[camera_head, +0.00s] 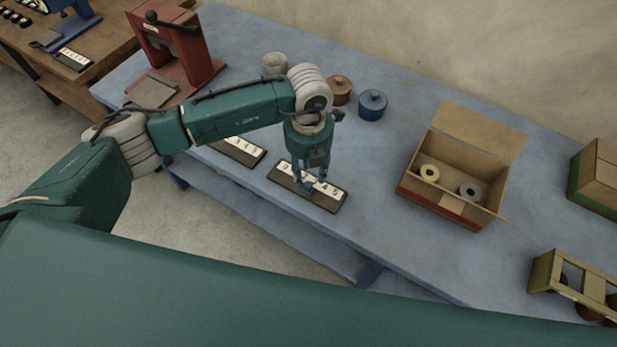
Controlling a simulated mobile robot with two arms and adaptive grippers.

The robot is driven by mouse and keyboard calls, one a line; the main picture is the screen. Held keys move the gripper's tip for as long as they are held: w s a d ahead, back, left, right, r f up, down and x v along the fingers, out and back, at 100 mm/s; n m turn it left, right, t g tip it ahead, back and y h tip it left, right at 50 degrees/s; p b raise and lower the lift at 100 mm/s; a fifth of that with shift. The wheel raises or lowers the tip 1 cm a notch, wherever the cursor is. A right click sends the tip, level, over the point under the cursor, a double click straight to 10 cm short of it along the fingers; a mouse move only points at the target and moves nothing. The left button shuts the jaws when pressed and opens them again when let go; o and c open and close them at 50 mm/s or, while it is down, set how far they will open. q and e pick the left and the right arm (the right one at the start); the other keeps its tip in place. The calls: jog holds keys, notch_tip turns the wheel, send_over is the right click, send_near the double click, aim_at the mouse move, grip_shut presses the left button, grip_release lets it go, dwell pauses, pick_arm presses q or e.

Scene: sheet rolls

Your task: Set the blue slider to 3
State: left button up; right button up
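A dark number strip with a white scale (327,196) lies near the front edge of the blue table. The digits 4 and 5 show at its right end; the middle is covered. My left gripper (304,186) points down over this strip, with its fingers at the scale. Small blue parts show at the fingertips, but I cannot tell the slider knob from the fingers. Its setting and whether the fingers are shut on it are unclear. A second number strip (240,150) lies to the left, partly behind my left arm. My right gripper is not in view.
A red press (172,48) stands at the back left. Blue (372,104) and brown (340,90) round pots stand behind the gripper. An open cardboard box (440,212) with rolls is to the right. The blue table (375,185) is clear between strip and box.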

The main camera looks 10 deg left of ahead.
aim_at(309, 184)
pick_arm(q)
notch_tip(309, 184, up, 8)
dwell(0.6)
